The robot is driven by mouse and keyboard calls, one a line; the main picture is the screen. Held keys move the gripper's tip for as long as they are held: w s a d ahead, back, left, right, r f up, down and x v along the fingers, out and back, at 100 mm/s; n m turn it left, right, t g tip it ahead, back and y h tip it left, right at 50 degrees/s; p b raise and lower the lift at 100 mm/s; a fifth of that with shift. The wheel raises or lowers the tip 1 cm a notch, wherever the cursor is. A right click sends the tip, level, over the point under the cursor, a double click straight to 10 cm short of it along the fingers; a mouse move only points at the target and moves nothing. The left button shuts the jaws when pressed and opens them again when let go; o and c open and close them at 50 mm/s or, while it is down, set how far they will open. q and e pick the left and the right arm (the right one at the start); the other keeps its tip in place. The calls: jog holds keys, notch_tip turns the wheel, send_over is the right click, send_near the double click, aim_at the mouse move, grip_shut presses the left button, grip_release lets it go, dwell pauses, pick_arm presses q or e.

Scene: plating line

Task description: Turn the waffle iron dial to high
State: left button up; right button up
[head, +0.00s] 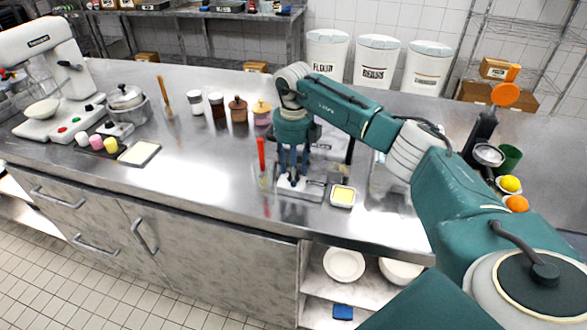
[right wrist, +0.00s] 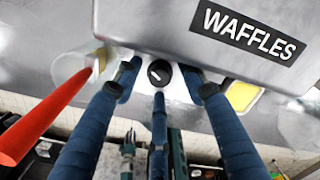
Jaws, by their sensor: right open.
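The waffle iron (head: 313,192) stands near the counter's front edge in the head view, largely hidden behind my right arm and gripper. In the right wrist view its grey body (right wrist: 150,22) carries a black WAFFLES label. The dial (right wrist: 160,72) is a round black knob with a white mark lying aslant; I cannot tell which setting it marks. My right gripper (right wrist: 160,82) points down at the dial, its blue fingers spread around it. I cannot tell whether any fingertip touches the knob. In the head view the right gripper (head: 292,172) hides the dial. My left gripper is not in view.
A red-handled tool (head: 261,153) stands close left of the waffle iron. A small dish with a yellow block (head: 343,196) sits close right. Several jars (head: 216,104) stand behind to the left. The counter's front left stretch is clear.

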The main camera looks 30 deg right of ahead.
grip_shut()
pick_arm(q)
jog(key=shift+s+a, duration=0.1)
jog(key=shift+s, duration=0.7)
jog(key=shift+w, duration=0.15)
